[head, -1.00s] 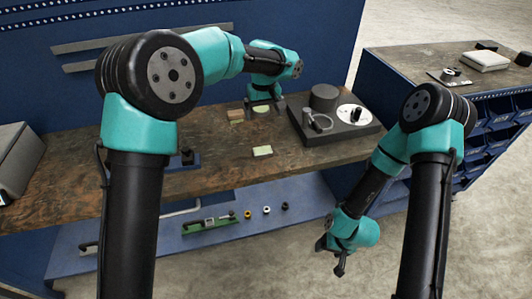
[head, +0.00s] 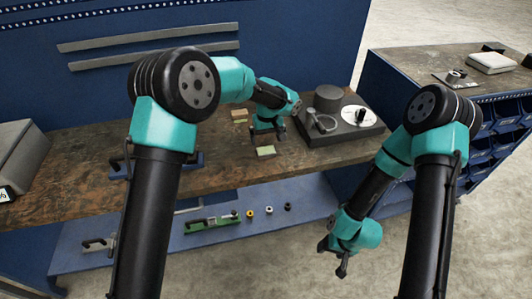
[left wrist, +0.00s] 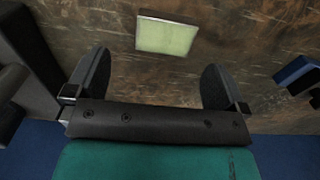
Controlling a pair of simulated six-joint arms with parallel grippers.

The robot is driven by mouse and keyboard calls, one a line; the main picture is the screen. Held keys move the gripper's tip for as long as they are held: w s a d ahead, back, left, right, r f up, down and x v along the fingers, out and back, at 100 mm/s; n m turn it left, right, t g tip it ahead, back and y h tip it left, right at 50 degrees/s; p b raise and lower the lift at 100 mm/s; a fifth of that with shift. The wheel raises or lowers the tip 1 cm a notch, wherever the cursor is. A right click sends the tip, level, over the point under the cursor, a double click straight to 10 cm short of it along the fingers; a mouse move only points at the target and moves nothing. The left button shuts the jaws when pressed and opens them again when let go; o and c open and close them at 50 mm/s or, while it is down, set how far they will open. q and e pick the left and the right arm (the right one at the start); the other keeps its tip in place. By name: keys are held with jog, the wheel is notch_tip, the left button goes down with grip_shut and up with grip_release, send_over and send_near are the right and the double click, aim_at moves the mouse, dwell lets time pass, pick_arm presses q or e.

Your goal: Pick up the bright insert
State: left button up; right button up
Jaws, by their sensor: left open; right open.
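A pale yellow-green square insert (head: 266,151) lies flat on the brown worktop near its front edge. It also shows in the left wrist view (left wrist: 167,36), beyond my fingers and roughly midway between them. My left gripper (head: 267,137) is open and empty, just behind the insert and apart from it. Its two spread fingers show in the left wrist view (left wrist: 157,80). My right gripper (head: 342,270) hangs in front of the bench, far from the insert, and is open.
A blue fixture (head: 188,163) stands left. A lower blue shelf (head: 270,222) holds small parts.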

aim_at(266, 150)
pick_arm(q)
jog(key=shift+f, duration=0.5)
jog(key=shift+f, duration=0.15)
jog(key=shift+s+a+f, duration=0.1)
jog(key=shift+a+f, duration=0.05)
jog(key=shift+f, duration=1.1)
jog(key=shift+s+a+f, duration=0.1)
jog(key=shift+f, duration=1.1)
jog(key=shift+c, duration=0.5)
jog(key=c, duration=1.2)
